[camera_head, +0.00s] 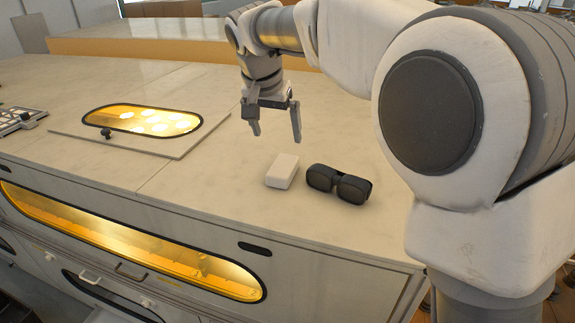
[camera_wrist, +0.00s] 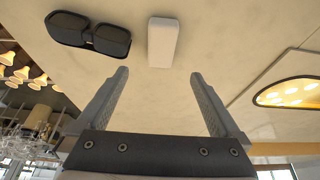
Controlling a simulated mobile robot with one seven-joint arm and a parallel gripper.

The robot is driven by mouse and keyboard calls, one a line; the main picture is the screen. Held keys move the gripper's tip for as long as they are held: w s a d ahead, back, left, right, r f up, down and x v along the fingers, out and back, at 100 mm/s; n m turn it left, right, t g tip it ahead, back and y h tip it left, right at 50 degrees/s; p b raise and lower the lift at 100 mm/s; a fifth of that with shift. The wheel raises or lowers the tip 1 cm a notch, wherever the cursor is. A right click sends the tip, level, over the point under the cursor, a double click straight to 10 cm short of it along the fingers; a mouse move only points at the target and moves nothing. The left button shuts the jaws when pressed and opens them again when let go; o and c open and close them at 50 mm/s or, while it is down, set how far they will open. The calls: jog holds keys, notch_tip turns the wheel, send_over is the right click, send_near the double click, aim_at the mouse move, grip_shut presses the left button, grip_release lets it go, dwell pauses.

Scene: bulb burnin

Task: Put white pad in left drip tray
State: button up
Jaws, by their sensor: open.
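The white pad (camera_head: 282,171) is a small white block lying on the pale cabinet top (camera_head: 215,200). In the wrist view the white pad (camera_wrist: 162,42) lies ahead of my fingertips, between their lines and apart from them. My gripper (camera_head: 276,136) is open and empty, above the top and a little behind the pad in the head view. In the wrist view both fingers of my gripper (camera_wrist: 158,82) are spread wide. I cannot make out the left drip tray for certain in either view.
Dark goggles (camera_head: 338,184) lie close to the right of the pad. A lit oval window (camera_head: 150,121) with glowing bulbs sits in a raised panel to the left. A long lit window (camera_head: 130,245) and drawer handles (camera_head: 130,272) are on the cabinet front. The top between panel and pad is clear.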

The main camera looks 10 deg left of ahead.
send_near(283, 165)
jog(key=x, duration=0.5)
jog(key=shift+d+r+p, duration=0.1)
jog(key=shift+d+p, duration=0.1)
jog(key=shift+p, duration=0.2)
jog(key=p+x, duration=0.1)
jog(key=x, duration=0.4)
jog(key=shift+a, duration=0.2)
jog(key=shift+f, duration=0.4)
jog(key=c, duration=1.5)
jog(key=shift+r, duration=0.1)
